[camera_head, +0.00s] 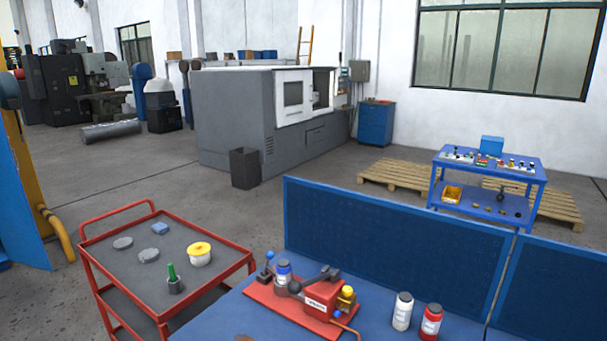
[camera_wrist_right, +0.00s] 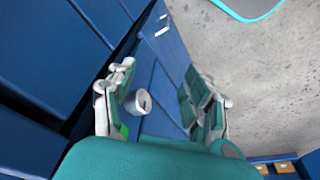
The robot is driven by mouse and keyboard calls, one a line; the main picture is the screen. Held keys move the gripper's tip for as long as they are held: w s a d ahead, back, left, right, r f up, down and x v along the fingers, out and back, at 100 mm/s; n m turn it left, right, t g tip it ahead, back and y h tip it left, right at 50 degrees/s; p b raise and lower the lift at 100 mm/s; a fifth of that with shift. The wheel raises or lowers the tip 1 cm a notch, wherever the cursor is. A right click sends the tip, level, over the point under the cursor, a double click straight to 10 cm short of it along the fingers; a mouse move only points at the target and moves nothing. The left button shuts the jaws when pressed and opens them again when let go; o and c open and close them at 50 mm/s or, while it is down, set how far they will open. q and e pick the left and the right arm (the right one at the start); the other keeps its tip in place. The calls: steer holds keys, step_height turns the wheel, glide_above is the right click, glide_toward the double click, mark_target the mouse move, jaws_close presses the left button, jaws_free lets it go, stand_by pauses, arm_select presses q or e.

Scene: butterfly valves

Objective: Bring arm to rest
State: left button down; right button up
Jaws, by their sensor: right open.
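My right gripper (camera_wrist_right: 160,76) shows in the right wrist view, with its two fingers spread apart on either side of the picture. It is open, and nothing is held between the fingertips. Blue cabinet-like surfaces lie behind the fingers. A small white cylindrical thing (camera_wrist_right: 139,101) shows between the fingers, close to the left one; I cannot tell whether it touches it. Neither gripper shows in the head view, and my left gripper is in no view.
In the head view a blue bench (camera_head: 220,318) carries a red valve fixture (camera_head: 318,298), a white bottle (camera_head: 402,311) and a red bottle (camera_head: 431,321). A red-framed cart (camera_head: 195,232) stands left of it. A blue panel (camera_head: 385,240) rises behind the bench. Grey floor shows beyond.

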steer(key=s+f+g+b, duration=0.1)
steer(key=s+f+b, duration=0.15)
steer(key=f, duration=0.75)
steer(key=s+f+b, duration=0.2)
steer(key=s+f, duration=0.2)
steer(key=f, duration=0.5)
steer(key=s+d+f+b, duration=0.3)
steer(key=s+f+b, duration=0.1)
steer(key=s+f, duration=0.8)
step_height(320, 180, down, 3)
steer(key=shift+s+d+r+g, duration=0.2)
steer(key=shift+s+g, duration=0.1)
steer(key=shift+g, duration=0.1)
